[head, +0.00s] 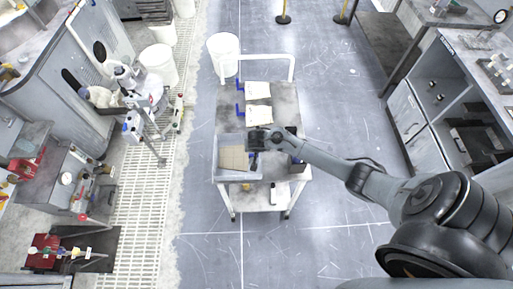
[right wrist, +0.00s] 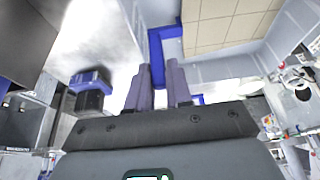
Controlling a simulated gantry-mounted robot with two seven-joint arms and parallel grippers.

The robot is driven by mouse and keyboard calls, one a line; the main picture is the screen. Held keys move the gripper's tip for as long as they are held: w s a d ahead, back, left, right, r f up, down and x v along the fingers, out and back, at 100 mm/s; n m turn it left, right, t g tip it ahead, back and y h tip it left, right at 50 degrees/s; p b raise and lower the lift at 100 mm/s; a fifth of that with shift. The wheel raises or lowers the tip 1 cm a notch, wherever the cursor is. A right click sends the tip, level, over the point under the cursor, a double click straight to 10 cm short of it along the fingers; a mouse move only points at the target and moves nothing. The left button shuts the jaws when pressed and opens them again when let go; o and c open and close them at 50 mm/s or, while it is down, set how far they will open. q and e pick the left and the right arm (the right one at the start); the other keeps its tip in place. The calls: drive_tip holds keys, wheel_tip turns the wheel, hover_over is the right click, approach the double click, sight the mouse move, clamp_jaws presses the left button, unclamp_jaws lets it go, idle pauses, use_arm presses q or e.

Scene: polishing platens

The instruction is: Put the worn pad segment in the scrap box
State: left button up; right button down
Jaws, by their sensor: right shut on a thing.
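The worn pad segment looks like a tan, grooved plate (head: 234,158) with a blue L-shaped tab. In the right wrist view the tan plate (right wrist: 222,22) is at the top right, and the blue tab (right wrist: 165,36) runs down between the fingertips. My right gripper (head: 257,141) is shut on the tab. The pale grey box (head: 240,178) at the cart's front left, apparently the scrap box, lies around or under the plate; I cannot tell whether the plate touches its floor. Its grey wall also shows in the right wrist view (right wrist: 228,68). My left gripper is out of view.
Two white segments with blue tabs, one farther (head: 257,90) and one nearer (head: 258,115), lie on the cart top (head: 285,105). A dark block with blue (head: 293,133) sits at the cart's right. A white bucket (head: 223,53) stands behind. The floor right of the cart is clear.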

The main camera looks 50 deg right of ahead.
drive_tip(key=c, duration=1)
unclamp_jaws()
drive_tip(key=shift+f, duration=0.1)
drive_tip(key=shift+a, duration=0.1)
drive_tip(key=p+v, duration=0.2)
drive_tip(key=v, duration=0.9)
drive_tip(key=s+a+r+n+y, duration=0.1)
drive_tip(key=s+a+r+n, duration=0.1)
drive_tip(key=s+a, duration=0.3)
drive_tip(key=s+a+r+n+y, duration=0.1)
drive_tip(key=s+a+r+n, duration=0.2)
drive_tip(key=s+a+n, duration=0.2)
drive_tip(key=s+a+r+n+y, duration=0.1)
drive_tip(key=s+a+r+n, duration=0.2)
drive_tip(key=s, duration=0.5)
drive_tip(key=shift+s+a+r+n+y, duration=0.15)
drive_tip(key=shift+a+n, duration=0.2)
drive_tip(key=shift+a, duration=0.2)
drive_tip(key=shift+s+a+f+n+y, duration=0.1)
drive_tip(key=shift+a+n+y, duration=0.05)
drive_tip(key=shift+a+n, duration=0.3)
wheel_tip(320, 180, up, 10)
drive_tip(key=p, duration=0.9)
drive_tip(key=shift+p, duration=0.35)
